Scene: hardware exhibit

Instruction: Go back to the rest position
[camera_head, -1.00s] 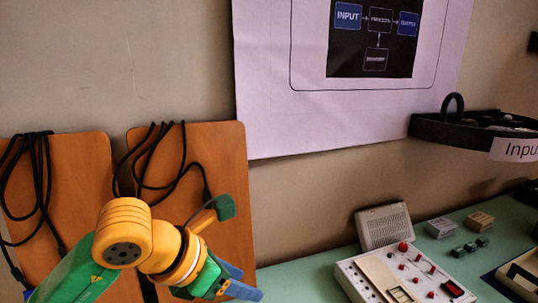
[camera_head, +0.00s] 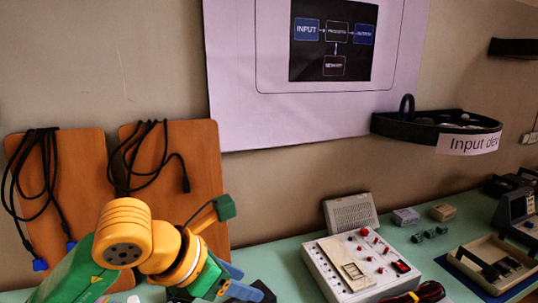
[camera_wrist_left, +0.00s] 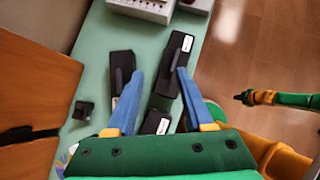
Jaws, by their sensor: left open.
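My left gripper (camera_head: 240,287) is at the bottom of the head view, with a yellow and green wrist and blue fingers partly cut off by the frame. In the left wrist view its two blue fingers (camera_wrist_left: 159,80) stand apart with nothing held between them. They are over the green table (camera_wrist_left: 100,55), where black box-like devices (camera_wrist_left: 174,68) lie beneath. A yellow and green arm part of mine (camera_wrist_left: 275,98) shows at the right of the wrist view.
Orange boards (camera_head: 195,200) with black cables lean on the wall by my left arm. A white control box (camera_head: 345,270) with red knobs stands on the table. A black wall shelf (camera_head: 400,128) juts out above. Wooden floor (camera_wrist_left: 255,45) lies beside the table.

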